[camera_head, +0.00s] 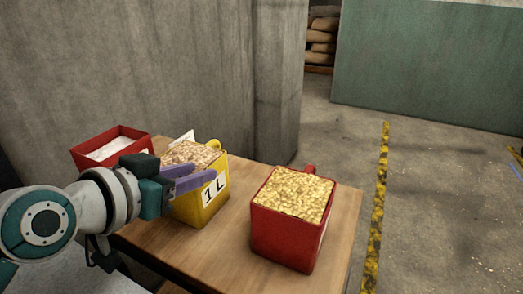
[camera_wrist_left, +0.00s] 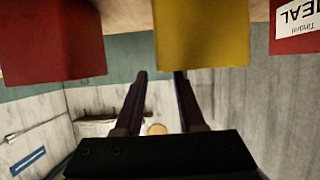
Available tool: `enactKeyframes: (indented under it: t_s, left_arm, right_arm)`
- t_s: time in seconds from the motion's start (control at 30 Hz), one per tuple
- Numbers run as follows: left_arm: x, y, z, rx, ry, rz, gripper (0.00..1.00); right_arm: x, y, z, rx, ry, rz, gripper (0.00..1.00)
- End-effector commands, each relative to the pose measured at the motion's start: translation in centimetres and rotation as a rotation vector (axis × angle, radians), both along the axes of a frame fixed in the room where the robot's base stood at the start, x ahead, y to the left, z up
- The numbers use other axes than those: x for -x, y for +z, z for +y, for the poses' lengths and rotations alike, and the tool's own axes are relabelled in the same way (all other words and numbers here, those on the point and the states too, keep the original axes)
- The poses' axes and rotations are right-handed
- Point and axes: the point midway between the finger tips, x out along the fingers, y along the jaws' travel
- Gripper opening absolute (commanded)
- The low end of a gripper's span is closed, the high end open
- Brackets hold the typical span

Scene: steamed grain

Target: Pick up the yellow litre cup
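The yellow litre cup (camera_head: 214,197), marked "1 L" and filled with grain, stands upright on the wooden table. Its handle shows at the back. In the left wrist view, the yellow cup (camera_wrist_left: 201,32) is at the top, just past the fingertips. My left gripper (camera_head: 203,174) comes in from the left, and its purple fingers overlap the cup in the head view. In the left wrist view, its fingers (camera_wrist_left: 159,73) are apart with nothing seen between them. Whether a fingertip touches the cup is unclear. My right gripper is not in view.
A red cup of grain (camera_head: 278,243) stands right of the yellow cup. A red box (camera_head: 92,141) with white contents stands behind to the left, with a white card (camera_head: 182,138) nearby. The wooden table (camera_head: 340,215) has bare surface between the cups. A concrete wall (camera_head: 150,70) rises behind.

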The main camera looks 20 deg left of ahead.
Motion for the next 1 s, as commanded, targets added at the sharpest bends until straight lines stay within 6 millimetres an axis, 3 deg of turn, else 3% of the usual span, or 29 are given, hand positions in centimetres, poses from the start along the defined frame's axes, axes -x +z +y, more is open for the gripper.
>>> enactKeyframes:
  t_s: [0.3, 0.63, 1.0]
  left_arm:
    - [-4.4, -1.9, -0.4, 0.001, 0.0, -0.001, 0.39]
    - [-5.1, -2.1, -0.4, 0.0, 0.0, 0.001, 0.39]
    - [-5.1, -2.1, -0.4, 0.0, 0.0, 0.001, 0.0]
  right_arm:
    - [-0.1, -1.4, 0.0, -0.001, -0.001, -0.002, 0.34]
    - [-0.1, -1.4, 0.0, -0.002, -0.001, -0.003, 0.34]
    - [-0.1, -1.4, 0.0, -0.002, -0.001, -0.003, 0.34]
